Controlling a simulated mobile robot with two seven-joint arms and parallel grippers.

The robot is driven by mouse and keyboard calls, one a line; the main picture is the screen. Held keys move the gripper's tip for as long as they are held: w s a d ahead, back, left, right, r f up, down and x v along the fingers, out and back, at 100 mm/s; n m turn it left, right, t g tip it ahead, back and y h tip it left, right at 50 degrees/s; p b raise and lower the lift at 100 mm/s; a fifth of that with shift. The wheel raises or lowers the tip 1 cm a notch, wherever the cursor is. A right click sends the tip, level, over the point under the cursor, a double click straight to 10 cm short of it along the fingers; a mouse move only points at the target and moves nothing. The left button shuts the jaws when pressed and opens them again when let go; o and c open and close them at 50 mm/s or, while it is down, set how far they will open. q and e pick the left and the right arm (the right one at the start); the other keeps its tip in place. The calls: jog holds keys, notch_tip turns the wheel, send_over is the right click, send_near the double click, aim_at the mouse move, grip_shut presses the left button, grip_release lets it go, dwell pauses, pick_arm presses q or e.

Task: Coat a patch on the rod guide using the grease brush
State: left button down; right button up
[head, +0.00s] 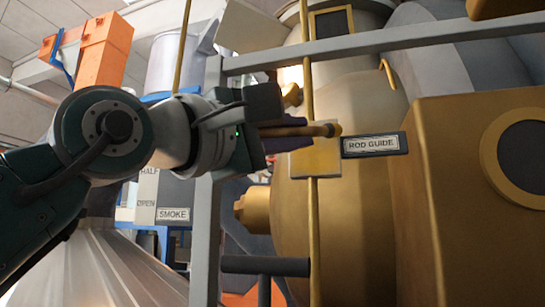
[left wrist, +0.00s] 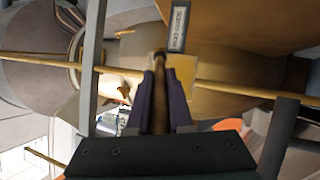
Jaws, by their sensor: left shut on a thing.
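The rod guide (head: 316,163) is a pale yellow plate with a thin brass rod (head: 310,70) running upright at it. A black "ROD GUIDE" label (head: 373,145) sits at its right; the label also shows in the left wrist view (left wrist: 179,26). My left gripper (head: 305,138) is shut on the grease brush (head: 298,131), a brown-handled tool. The brush (left wrist: 159,105) points away from the purple fingers in the left wrist view. Its rounded end overlaps the plate's upper part; I cannot tell whether it touches. No grease patch can be made out. My right gripper is not in view.
A grey rail (head: 420,40) crosses above the plate, and a grey post (head: 206,230) stands left of it. A large brass housing (head: 440,200) is close on the right. A dark T-shaped bar (head: 265,267) is below the gripper.

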pick_arm(q)
jog(key=shift+s+f+b, duration=0.1)
jog(key=shift+b, duration=0.4)
jog(key=w+a+b, duration=0.2)
jog(key=a+b, duration=0.2)
jog(key=a, duration=0.3)
jog(key=shift+w+a+b, duration=0.2)
jog(key=shift+w+b, duration=0.15)
jog(key=shift+b, duration=0.05)
jog(key=shift+s, duration=0.1)
